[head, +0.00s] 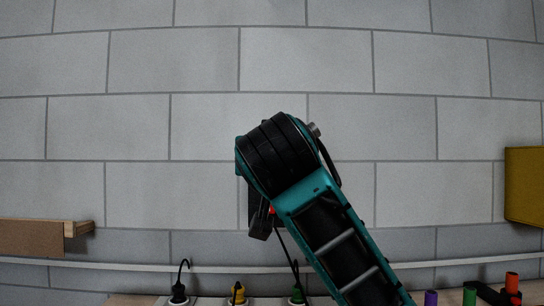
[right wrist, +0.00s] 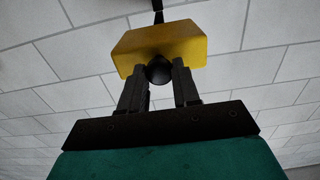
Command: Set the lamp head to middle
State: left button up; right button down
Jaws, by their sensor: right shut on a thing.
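In the right wrist view, a yellow tapered block (right wrist: 165,42), which looks like the lamp head, has a dark stem (right wrist: 158,14) behind it and a dark round knob (right wrist: 158,70) on its near side. My right gripper (right wrist: 160,84) has a black finger on each side of the knob and is shut on it. In the head view my teal and black right arm rises from the lower right and hides the yellow block; only dark parts near the gripper (head: 259,222) show past it. My left gripper is in neither view.
A yellow box-like thing (head: 524,185) is at the right edge, and a brown wooden board (head: 32,238) at the left. Several coloured cylinders (head: 470,295) are at the lower right. A block wall stands behind.

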jog(key=c, duration=0.8)
grip_release()
jog(key=shift+c, duration=0.2)
pick_arm(q)
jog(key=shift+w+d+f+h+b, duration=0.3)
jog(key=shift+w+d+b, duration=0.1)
jog(key=shift+b, duration=0.45)
pick_arm(e)
jog(key=s, duration=1.3)
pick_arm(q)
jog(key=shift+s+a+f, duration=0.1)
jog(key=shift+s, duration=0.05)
